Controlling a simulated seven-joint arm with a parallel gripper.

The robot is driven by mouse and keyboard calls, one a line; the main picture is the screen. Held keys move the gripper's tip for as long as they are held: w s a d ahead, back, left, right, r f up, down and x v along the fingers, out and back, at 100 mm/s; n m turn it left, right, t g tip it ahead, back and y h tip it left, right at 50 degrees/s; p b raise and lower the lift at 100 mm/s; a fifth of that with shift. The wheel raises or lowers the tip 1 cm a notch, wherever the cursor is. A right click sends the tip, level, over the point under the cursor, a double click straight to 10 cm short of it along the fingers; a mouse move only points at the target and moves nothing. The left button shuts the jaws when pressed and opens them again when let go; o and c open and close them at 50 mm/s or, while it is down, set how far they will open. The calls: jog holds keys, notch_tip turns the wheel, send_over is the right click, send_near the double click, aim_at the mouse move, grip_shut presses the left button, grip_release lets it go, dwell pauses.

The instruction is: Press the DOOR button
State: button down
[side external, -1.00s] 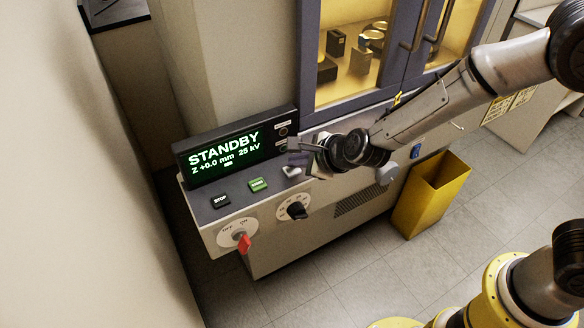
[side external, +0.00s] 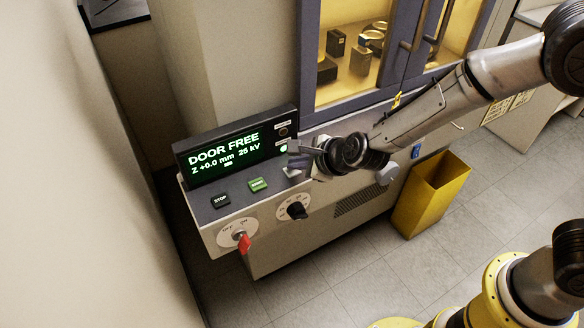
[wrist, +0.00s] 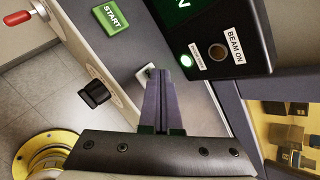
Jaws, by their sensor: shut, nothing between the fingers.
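A pale button (wrist: 145,74) sits on the dark panel strip beside the green START button. It also shows in the side view (side external: 291,172), partly covered by my gripper; its label is hidden, so I cannot read DOOR on it. My gripper (wrist: 158,72) is shut and empty, with its fingertips at the pale button's edge in the wrist view. In the side view my gripper (side external: 299,157) is close above the button; I cannot tell whether it touches. The display (side external: 226,152) reads DOOR FREE, Z +0.0 mm, 25 kV. A small green lamp (wrist: 190,60) is lit.
The START button (side external: 258,184) and black STOP button (side external: 220,201) lie to the left. A black knob (side external: 297,210) and red switch (side external: 244,242) are on the front face. Cabinet doors (side external: 395,45) stand behind; a yellow bin (side external: 430,195) stands right.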

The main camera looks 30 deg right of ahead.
aim_at(297, 173)
jog(key=shift+r, duration=0.1)
dwell(0.3)
jog(key=shift+r, duration=0.65)
jog(key=shift+r, duration=2.5)
